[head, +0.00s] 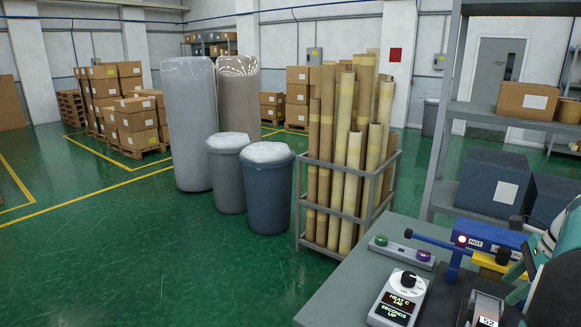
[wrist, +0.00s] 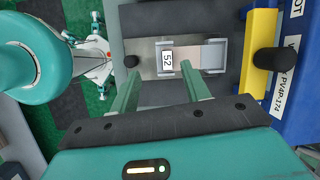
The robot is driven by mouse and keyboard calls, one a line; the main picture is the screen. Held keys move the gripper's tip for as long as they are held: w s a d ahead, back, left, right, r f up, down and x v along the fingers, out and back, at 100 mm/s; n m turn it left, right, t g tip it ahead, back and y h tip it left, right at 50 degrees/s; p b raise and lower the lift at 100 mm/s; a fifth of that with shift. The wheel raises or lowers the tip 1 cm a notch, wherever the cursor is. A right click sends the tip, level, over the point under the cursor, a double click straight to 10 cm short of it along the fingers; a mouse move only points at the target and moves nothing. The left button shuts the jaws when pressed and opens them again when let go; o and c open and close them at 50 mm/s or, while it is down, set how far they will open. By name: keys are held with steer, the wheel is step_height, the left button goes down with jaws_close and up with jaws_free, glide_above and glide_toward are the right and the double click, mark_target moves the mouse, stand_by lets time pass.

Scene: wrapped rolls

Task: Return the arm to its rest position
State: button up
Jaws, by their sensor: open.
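My gripper (wrist: 160,68) is open in the wrist view, with its two green fingers apart and nothing seen between them. Beyond the fingertips is a small metal holder (wrist: 214,54) with a label reading 52. The holder also shows at the lower right of the head view (head: 487,308), on the grey table (head: 345,290). My teal arm is at the right edge of the head view and the upper left of the wrist view. Whether the fingers touch the holder cannot be told.
A blue unit marked HOT (head: 485,236) with yellow parts stands beside the holder. A heat dial box (head: 398,298) and a button panel (head: 402,252) are on the table. A rack of wrapped rolls (head: 345,160) stands behind. Green floor at left is open.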

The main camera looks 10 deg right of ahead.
steer(key=w+a+r+n+h, duration=0.15)
steer(key=a+n, duration=0.45)
steer(key=a, duration=0.6)
steer(key=w+a+r+n, duration=0.2)
steer(key=a+n, duration=0.4)
steer(key=a, duration=0.6)
steer(key=s+a+f+n+t, duration=0.1)
steer(key=s+a+n, duration=0.3)
steer(key=a+n, duration=0.3)
steer(key=s+a+f+n+t+h, duration=0.1)
steer(key=s+a+f+n, duration=0.1)
steer(key=s+a+n, duration=0.2)
steer(key=a+n, duration=0.3)
steer(key=a, duration=0.3)
steer(key=shift+s+a+f, duration=0.25)
steer(key=shift+s+a, duration=0.05)
steer(key=shift+s, duration=0.05)
steer(key=shift+c, duration=1.2)
